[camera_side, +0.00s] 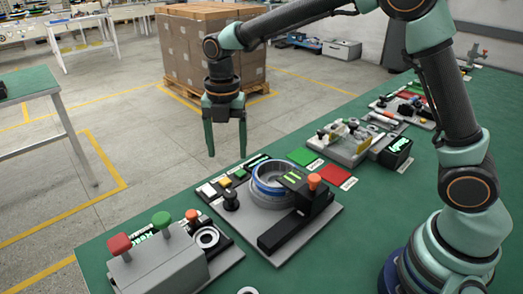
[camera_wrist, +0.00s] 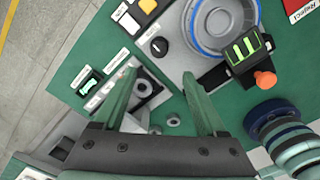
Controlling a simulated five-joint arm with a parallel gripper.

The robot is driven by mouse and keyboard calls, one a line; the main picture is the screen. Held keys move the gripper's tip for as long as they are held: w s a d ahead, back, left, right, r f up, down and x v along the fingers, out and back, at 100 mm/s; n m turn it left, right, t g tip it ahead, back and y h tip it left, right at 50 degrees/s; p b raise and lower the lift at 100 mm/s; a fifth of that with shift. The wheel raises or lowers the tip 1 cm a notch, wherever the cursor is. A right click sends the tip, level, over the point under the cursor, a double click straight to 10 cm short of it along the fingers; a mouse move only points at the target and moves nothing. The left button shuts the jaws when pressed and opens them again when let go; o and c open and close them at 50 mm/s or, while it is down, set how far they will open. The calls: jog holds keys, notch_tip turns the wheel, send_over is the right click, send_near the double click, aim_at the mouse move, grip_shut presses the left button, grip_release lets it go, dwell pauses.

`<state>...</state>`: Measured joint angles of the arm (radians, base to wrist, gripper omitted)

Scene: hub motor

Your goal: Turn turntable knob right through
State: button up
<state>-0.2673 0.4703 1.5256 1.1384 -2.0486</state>
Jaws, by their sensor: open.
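The turntable (camera_side: 257,191) is a round grey dish with a blue rim on a light grey plate; it also shows cut off at the top of the wrist view (camera_wrist: 197,44). A small black knob (camera_side: 231,202) stands on the plate beside the dish, left of it in the side view. In the wrist view the knob (camera_wrist: 160,46) shows from above, just beyond my fingertips. My gripper (camera_side: 226,156) is open and empty, pointing down in the air above the bench, apart from the knob. Its two green fingers (camera_wrist: 160,78) straddle bare space in the wrist view.
A black arm with an orange knob (camera_side: 313,181) reaches over the dish. A grey box with red and green buttons (camera_side: 161,220) stands at the front left. Green and red pads (camera_side: 334,176) lie to the right.

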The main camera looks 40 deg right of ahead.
aim_at(230, 193)
notch_tip(230, 193, down, 12)
jog(key=shift+w+a+f, duration=0.1)
jog(key=shift+f, duration=0.15)
dwell(0.4)
grip_shut()
